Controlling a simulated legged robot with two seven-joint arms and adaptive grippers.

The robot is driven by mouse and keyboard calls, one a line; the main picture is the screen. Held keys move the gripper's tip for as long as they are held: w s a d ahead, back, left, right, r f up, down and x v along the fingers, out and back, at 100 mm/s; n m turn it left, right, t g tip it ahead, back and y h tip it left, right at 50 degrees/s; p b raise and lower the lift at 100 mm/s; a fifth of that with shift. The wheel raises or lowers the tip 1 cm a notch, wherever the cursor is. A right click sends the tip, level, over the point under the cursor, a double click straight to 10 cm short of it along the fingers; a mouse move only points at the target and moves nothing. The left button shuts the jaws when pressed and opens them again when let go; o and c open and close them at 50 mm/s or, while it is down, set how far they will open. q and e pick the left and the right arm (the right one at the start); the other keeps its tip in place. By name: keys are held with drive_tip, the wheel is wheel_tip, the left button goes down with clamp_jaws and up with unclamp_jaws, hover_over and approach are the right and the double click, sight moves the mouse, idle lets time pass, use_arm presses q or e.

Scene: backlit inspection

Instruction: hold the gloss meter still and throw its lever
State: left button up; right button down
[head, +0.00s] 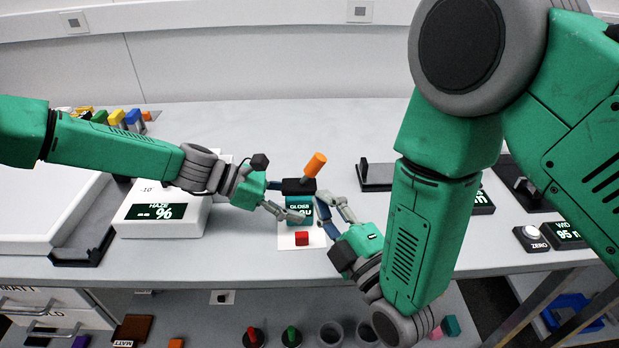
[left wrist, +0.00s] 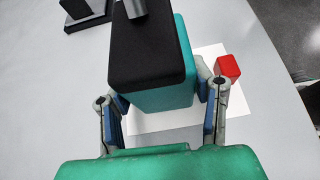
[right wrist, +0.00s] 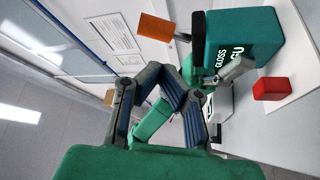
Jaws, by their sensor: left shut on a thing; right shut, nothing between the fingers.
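The gloss meter (head: 294,207) is a teal box with a black top and a lit "GLOSS" display. It stands on a white sheet (head: 285,238) on the bench. Its lever has an orange handle (head: 314,164), which tilts up to the right in the head view and also shows in the right wrist view (right wrist: 156,27). My left gripper (left wrist: 162,92) is shut on the gloss meter, one finger on each side. My right gripper (head: 329,203) is shut and empty at the meter's right side, below the handle and apart from it.
A red block (head: 302,238) lies on the sheet in front of the meter. A haze meter (head: 160,213) stands to the left, a black stand (head: 377,176) behind to the right. A zero button (head: 530,238) is far right. The bench behind is mostly clear.

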drive_tip(key=shift+v, duration=1.4)
drive_tip(key=shift+f, duration=0.1)
use_arm(q)
drive_tip(key=shift+f, duration=0.1)
drive_tip(key=o, duration=0.9)
drive_tip(key=shift+o, duration=0.2)
